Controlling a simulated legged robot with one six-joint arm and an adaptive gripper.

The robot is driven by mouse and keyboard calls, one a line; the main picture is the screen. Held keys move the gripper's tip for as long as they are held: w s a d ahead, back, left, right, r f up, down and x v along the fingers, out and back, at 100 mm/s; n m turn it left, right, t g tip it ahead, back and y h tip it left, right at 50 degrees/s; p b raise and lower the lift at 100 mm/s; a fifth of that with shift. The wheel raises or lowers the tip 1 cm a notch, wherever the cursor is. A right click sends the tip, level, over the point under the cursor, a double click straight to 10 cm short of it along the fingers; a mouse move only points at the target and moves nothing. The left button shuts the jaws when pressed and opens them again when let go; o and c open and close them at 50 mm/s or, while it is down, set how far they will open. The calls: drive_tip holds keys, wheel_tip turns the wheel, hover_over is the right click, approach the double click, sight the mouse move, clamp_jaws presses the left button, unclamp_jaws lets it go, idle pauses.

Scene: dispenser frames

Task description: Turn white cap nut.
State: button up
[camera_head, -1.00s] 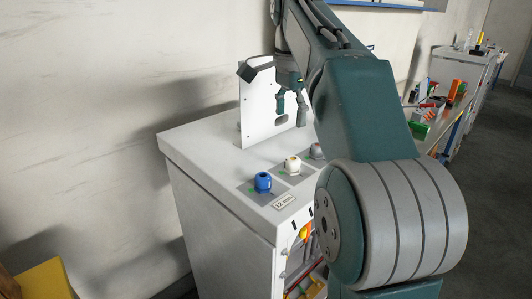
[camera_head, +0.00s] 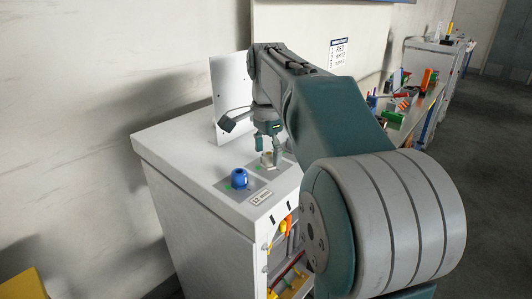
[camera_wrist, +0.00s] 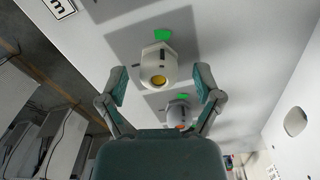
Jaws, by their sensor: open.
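The white cap nut (camera_head: 267,159) stands on the top of a light grey cabinet (camera_head: 165,142), partly hidden by my gripper in the head view. In the wrist view it is a pale faceted nut (camera_wrist: 152,58) with a yellow centre and a dark line on its side. My gripper (camera_head: 266,146) is over it, pointing down. In the wrist view my gripper (camera_wrist: 161,76) is open, one finger to each side of the nut, with gaps left and right. I cannot tell whether the fingertips are level with the nut.
A blue cap (camera_head: 239,178) stands nearer the cabinet's front edge, by a small label (camera_head: 262,198). A white upright panel (camera_head: 230,90) stands behind. Green marks lie beside the caps.

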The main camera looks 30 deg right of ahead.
drive_tip(key=shift+d+f, duration=0.15)
drive_tip(key=shift+d, duration=0.35)
drive_tip(key=shift+a, duration=0.55)
drive_tip(key=c, duration=1.1)
drive_tip(key=shift+c, duration=0.2)
